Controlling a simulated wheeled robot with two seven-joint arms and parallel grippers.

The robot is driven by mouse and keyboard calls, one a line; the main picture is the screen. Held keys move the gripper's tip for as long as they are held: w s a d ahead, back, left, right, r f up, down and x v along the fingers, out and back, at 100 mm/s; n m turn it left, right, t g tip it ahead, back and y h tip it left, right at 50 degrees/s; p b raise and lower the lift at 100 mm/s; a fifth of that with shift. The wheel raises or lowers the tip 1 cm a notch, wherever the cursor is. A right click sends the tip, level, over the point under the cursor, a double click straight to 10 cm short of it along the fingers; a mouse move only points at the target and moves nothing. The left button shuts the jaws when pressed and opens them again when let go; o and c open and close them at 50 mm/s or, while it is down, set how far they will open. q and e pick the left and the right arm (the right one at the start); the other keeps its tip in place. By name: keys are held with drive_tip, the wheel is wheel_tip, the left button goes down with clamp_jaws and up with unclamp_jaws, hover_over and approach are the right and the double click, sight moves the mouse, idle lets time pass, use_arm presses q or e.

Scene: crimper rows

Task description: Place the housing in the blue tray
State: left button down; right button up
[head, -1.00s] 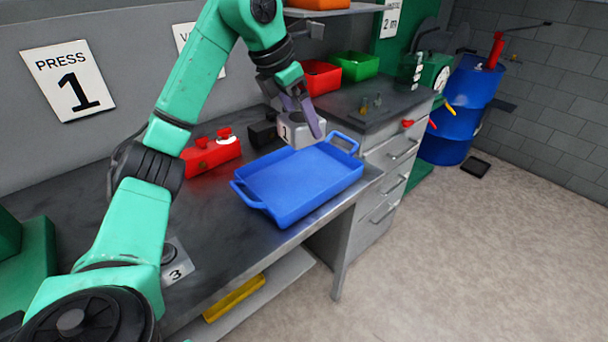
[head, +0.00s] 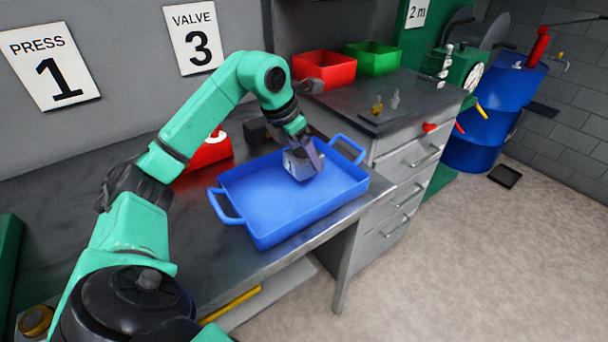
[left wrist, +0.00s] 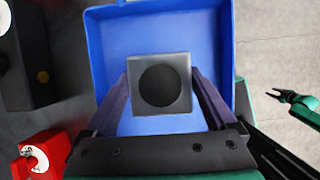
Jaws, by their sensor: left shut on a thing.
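The housing (head: 297,166) is a small grey block. In the left wrist view the housing (left wrist: 159,84) shows a square face with a dark round opening. My left gripper (head: 305,160) is shut on it, one finger on each side. It holds the housing within the outline of the blue tray (head: 262,200), near its back right part. I cannot tell whether the housing touches the tray floor. The tray also fills much of the left wrist view (left wrist: 112,45) and looks otherwise empty. My right gripper (left wrist: 280,95) shows small at the right of that view; its jaws are unclear.
A red block (head: 205,153) with a knob and a dark block (head: 258,134) stand behind the tray. Red (head: 323,70) and green (head: 373,56) bins stand on the cabinet at back right. The tray lies near the bench's front edge.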

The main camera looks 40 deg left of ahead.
use_arm(q)
drive_tip(key=f, duration=0.3)
drive_tip(key=shift+s+f, duration=0.2)
drive_tip(key=shift+f, duration=0.55)
drive_tip(key=shift+w+f, duration=0.1)
use_arm(e)
drive_tip(key=shift+w+a+f, duration=0.15)
drive_tip(key=shift+w+f, duration=0.05)
drive_tip(key=shift+w, duration=0.3)
use_arm(q)
unclamp_jaws()
drive_tip(key=shift+f, duration=0.1)
use_arm(e)
drive_tip(key=shift+s, duration=0.15)
use_arm(q)
drive_tip(key=v, duration=1.2)
use_arm(e)
drive_tip(key=shift+r, duration=0.2)
